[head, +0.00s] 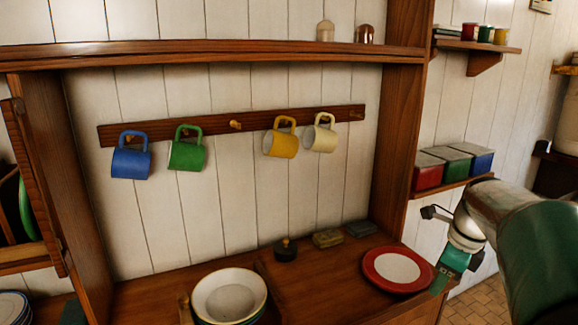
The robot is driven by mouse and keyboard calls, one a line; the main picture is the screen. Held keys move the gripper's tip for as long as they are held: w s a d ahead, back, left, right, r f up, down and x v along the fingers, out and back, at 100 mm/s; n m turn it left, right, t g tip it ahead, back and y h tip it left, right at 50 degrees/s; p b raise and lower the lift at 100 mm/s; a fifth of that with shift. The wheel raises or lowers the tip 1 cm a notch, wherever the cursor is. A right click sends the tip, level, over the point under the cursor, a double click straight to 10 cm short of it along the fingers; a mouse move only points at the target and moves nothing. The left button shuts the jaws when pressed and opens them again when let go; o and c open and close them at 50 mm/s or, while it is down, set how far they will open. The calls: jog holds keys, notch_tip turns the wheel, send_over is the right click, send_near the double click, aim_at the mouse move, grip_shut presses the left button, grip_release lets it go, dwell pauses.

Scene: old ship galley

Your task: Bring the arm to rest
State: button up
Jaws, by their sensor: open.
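My arm (535,235) reaches in from the right edge. My gripper (440,280) is small in view, pointing down beside the right end of the wooden counter (330,295). It is open, and I see nothing held in it. It is close to the right rim of a red-rimmed plate (398,270) on the counter. I cannot tell whether it touches the plate or counter edge.
A blue mug (130,162), green mug (186,155), yellow mug (280,143) and cream mug (320,138) hang on a peg rail (220,125). Stacked bowls (230,297) stand in front. Tins (446,165) sit on a right shelf. Floor (480,300) shows below my gripper.

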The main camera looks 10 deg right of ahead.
jog(key=s+a+f+n+t, duration=0.1)
jog(key=s+a+n, duration=0.6)
jog(key=a+n, duration=0.4)
jog(key=s+a+n+t, duration=0.2)
jog(key=s+a+n, duration=0.5)
jog(key=a+n, duration=0.5)
jog(key=shift+s+a+f+n+h, duration=0.25)
jog(key=shift+f+n+h, duration=0.15)
jog(key=shift+n, duration=2)
